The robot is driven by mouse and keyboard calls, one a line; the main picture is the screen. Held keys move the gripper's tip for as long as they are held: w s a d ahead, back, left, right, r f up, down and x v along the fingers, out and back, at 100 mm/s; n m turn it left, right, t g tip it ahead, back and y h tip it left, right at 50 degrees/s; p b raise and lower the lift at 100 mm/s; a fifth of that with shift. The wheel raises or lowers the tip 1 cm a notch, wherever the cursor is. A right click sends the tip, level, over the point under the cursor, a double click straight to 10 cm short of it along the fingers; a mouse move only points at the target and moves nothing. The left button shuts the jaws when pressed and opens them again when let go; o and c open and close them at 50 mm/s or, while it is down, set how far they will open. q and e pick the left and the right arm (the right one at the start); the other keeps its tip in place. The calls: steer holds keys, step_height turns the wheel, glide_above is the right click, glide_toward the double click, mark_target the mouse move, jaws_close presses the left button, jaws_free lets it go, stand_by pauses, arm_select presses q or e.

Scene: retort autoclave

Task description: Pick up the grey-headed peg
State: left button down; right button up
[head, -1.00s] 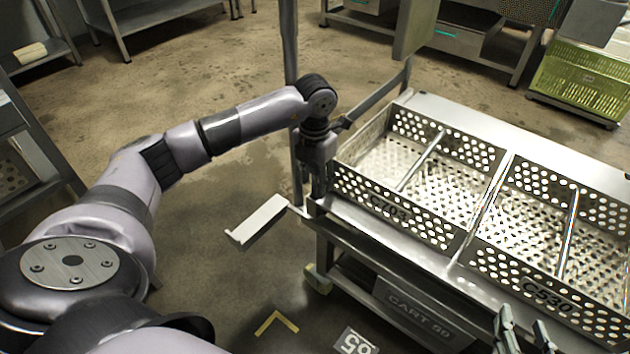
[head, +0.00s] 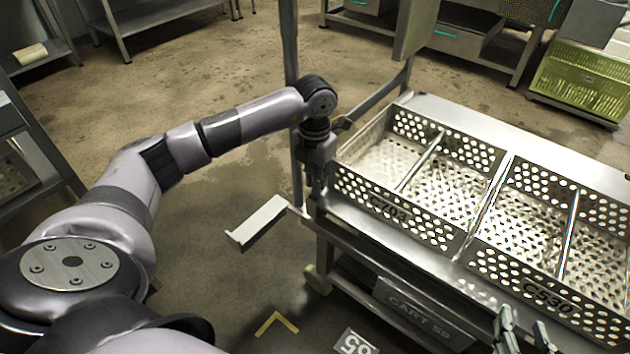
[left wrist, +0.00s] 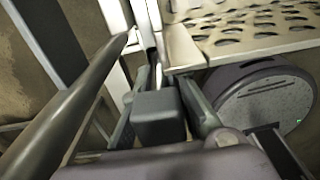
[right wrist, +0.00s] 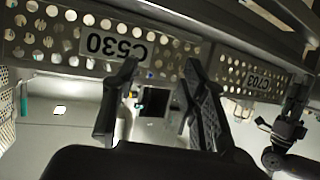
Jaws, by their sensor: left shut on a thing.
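My left gripper (head: 318,188) is at the near left corner of the cart, beside the basket labelled C703. In the left wrist view its fingers (left wrist: 160,85) are shut on a blocky dark grey piece, which I take to be the head of the grey-headed peg (left wrist: 158,118). In the head view the peg cannot be made out behind the gripper. My right gripper (right wrist: 158,90) is open and empty near the front of the basket labelled C530; its fingertips also show in the head view (head: 524,332).
Perforated metal baskets C703 (head: 437,232) and C530 (head: 590,318) stand on the cart (head: 385,262). A pale flat bracket (head: 258,222) juts out left of the cart corner, near an upright post (head: 291,90). A green crate (head: 582,82) is at back right.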

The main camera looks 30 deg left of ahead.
mark_target(312, 165)
arm_select(q)
steer(key=shift+r, duration=0.15)
step_height(312, 165, up, 7)
steer(key=shift+f+p, duration=0.15)
steer(key=shift+p, duration=0.85)
steer(key=shift+s+a, duration=0.1)
steer(key=shift+s, duration=0.45)
steer(key=s+a, duration=0.1)
steer(key=s, duration=1.6)
steer(key=shift+p, duration=0.4)
arm_select(e)
steer(key=s+d+f+g+h, duration=0.2)
steer(key=s+d+f+g, duration=0.2)
steer(key=s+f+g, duration=0.3)
steer(key=shift+s+f+m+g, duration=0.3)
steer(key=shift+s+f, duration=0.3)
steer(key=shift+s, duration=1.2)
arm_select(q)
steer(key=shift+a, duration=0.1)
steer(key=shift+w, duration=0.1)
